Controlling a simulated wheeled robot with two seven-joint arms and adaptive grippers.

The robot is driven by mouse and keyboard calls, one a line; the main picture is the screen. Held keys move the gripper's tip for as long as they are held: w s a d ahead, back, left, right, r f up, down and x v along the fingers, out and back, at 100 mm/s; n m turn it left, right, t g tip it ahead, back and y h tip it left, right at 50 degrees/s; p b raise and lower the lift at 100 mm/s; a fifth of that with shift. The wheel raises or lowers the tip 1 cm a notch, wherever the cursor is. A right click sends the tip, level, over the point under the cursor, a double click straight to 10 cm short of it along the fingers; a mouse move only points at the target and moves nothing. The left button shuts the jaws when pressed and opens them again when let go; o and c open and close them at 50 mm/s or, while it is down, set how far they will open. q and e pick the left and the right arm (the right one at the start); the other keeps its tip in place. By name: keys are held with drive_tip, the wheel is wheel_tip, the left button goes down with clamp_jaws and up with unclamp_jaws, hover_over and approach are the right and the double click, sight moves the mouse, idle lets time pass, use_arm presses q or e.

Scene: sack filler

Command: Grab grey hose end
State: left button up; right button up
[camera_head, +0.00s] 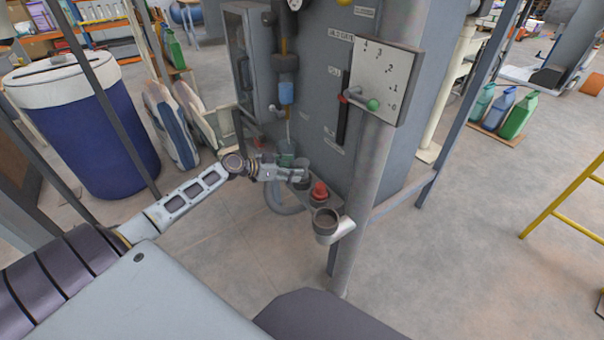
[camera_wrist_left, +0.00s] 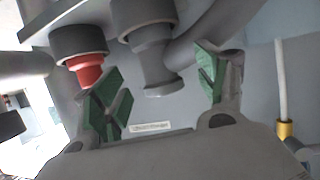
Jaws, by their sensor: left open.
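My left gripper (camera_head: 288,173) reaches in from the left, low at the front of the grey machine. It is open. In the left wrist view its two green-padded fingers (camera_wrist_left: 160,74) stand apart, one on each side of the grey hose end (camera_wrist_left: 153,66). The hose end is a stepped grey coupling with a flange, and a gap shows between it and each pad. The grey hose (camera_head: 280,203) curves below the gripper in the head view. The hose end is largely hidden there by the fingers. My right gripper is not in view.
A red-topped fitting (camera_head: 319,192) stands beside the gripper and also shows in the left wrist view (camera_wrist_left: 87,70). A blue drum (camera_head: 95,135) stands at the left.

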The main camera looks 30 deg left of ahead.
sight(302, 166)
use_arm(q)
drive_tip(key=shift+w+d+f, duration=0.15)
drive_tip(key=shift+w+d, duration=0.15)
drive_tip(key=shift+w, duration=0.15)
drive_tip(key=shift+x, duration=1.75)
drive_tip(key=shift+d, duration=0.1)
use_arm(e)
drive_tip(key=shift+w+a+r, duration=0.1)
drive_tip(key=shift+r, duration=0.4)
use_arm(q)
drive_tip(key=c, duration=1.2)
drive_tip(key=shift+r, duration=0.5)
wheel_tip(302, 166, up, 9)
drive_tip(key=shift+r+p, duration=0.1)
drive_tip(key=shift+p, duration=0.65)
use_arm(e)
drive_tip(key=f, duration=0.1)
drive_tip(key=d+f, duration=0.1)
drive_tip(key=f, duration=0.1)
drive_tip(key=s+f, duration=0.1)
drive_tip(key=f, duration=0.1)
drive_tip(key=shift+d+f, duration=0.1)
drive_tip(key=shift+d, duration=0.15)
